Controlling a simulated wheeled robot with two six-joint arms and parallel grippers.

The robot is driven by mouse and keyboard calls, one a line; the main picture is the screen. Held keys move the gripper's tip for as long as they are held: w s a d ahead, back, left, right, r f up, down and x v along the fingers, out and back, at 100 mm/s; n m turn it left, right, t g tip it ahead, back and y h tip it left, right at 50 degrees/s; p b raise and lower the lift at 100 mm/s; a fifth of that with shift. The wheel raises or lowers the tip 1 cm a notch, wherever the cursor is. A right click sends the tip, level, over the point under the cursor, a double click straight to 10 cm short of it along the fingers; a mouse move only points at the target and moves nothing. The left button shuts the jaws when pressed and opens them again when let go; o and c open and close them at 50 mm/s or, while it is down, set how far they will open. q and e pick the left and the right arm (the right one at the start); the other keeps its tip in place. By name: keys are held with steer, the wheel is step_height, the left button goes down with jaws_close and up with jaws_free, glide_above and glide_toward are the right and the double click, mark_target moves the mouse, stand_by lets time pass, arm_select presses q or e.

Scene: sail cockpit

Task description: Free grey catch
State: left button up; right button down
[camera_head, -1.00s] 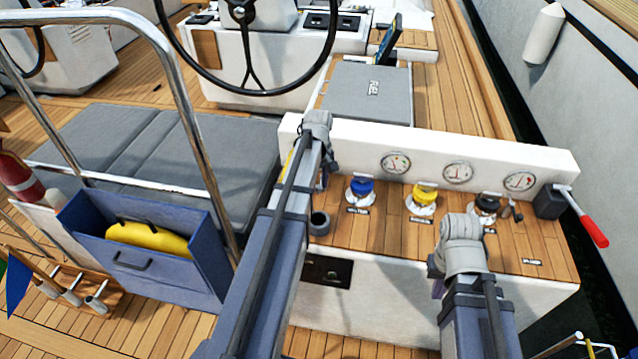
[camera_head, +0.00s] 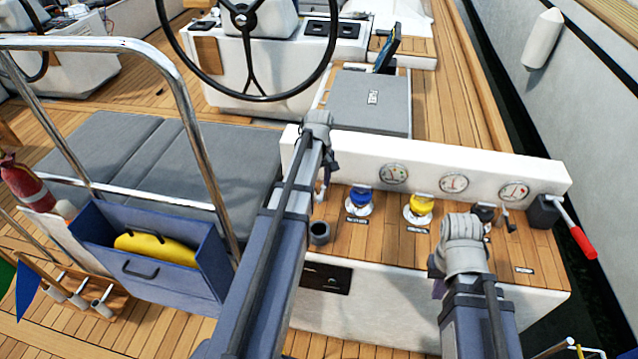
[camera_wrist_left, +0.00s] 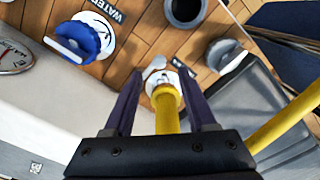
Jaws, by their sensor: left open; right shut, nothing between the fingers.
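In the left wrist view, my left gripper (camera_wrist_left: 160,76) is open above the teak deck. Its purple fingers stand either side of a yellow shaft with a collar and a whitish end; contact is not clear. A grey round fitting (camera_wrist_left: 226,53) with a raised bar, possibly the grey catch, lies to the right of the fingertips, apart from them, beside a dark grey panel (camera_wrist_left: 262,105). In the head view, the left arm hides this area. My right gripper (camera_head: 438,289) is shut and empty over the console front; its fingertips are mostly hidden.
The console carries a blue cap (camera_head: 360,200), a yellow cap (camera_head: 418,208), a dark cup (camera_head: 319,233) and a red-handled lever (camera_head: 575,230). A white gauge panel (camera_head: 425,165) runs behind them. A blue bin (camera_head: 165,285) and steel rail (camera_head: 190,120) stand left.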

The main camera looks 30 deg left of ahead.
arm_select(q)
step_height(320, 180, up, 3)
steer(key=shift+f+p, duration=0.1)
steer(key=shift+p, duration=0.8)
arm_select(e)
step_height(320, 180, up, 3)
steer(key=shift+f, duration=0.15)
arm_select(q)
steer(key=shift+s+d, duration=0.1)
steer(key=shift+d, duration=0.25)
steer(key=s+d+m, duration=0.8)
steer(key=d, duration=0.6)
steer(key=s+d+m+y, duration=0.1)
steer(key=s+d+m, duration=0.7)
steer(key=d, duration=0.6)
steer(key=shift+s, duration=0.55)
